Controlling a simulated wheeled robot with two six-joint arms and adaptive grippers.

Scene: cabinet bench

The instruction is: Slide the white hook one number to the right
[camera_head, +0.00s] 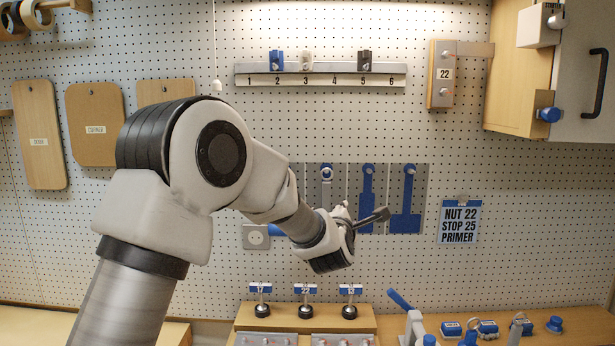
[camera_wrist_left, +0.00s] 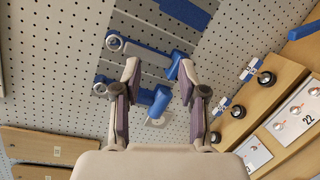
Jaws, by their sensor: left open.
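The white hook (camera_head: 306,60) sits on the numbered rail (camera_head: 320,80) high on the pegboard, above the number 3. A blue hook (camera_head: 277,60) sits at 2 and a dark hook (camera_head: 364,60) at 5. No hook stands at 4. My left gripper (camera_head: 366,213) is well below the rail, in front of the hanging tools. In the left wrist view its two fingers (camera_wrist_left: 158,82) are apart, with nothing held. A blue handle (camera_wrist_left: 156,101) shows beyond and between them. The rail and white hook are not in the left wrist view. My right gripper is not seen.
Blue tools (camera_head: 408,200) hang on a grey panel just behind my left gripper. A block marked 22 (camera_head: 445,74) and a cabinet (camera_head: 575,75) stand right of the rail. Knobs on a wooden stand (camera_head: 305,323) are below. Open pegboard lies between rail and tools.

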